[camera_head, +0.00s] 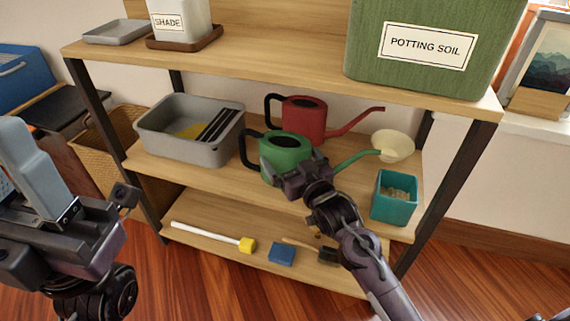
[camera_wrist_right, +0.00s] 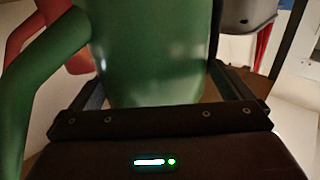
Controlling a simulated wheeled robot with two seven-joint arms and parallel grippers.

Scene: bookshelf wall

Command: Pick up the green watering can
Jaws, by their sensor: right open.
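The green watering can (camera_head: 285,153) stands on the middle shelf (camera_head: 340,191), with its black handle to the left and its spout pointing right. My right gripper (camera_head: 297,172) is in front of it, overlapping the lower right of its body. In the right wrist view, the green body (camera_wrist_right: 155,50) fills the space between the open fingers (camera_wrist_right: 160,95), and the spout (camera_wrist_right: 38,80) passes on the left. Whether the fingers touch it cannot be told. My left gripper (camera_head: 85,185) is at the left, away from the shelves, its fingers apart and empty.
A red watering can (camera_head: 303,114) stands right behind the green one. A grey tub (camera_head: 165,143) is to the left; a cream bowl (camera_head: 393,146) and a teal pot (camera_head: 394,198) are to the right. The top shelf (camera_head: 290,70) overhangs, carrying a green potting soil bin (camera_head: 400,75).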

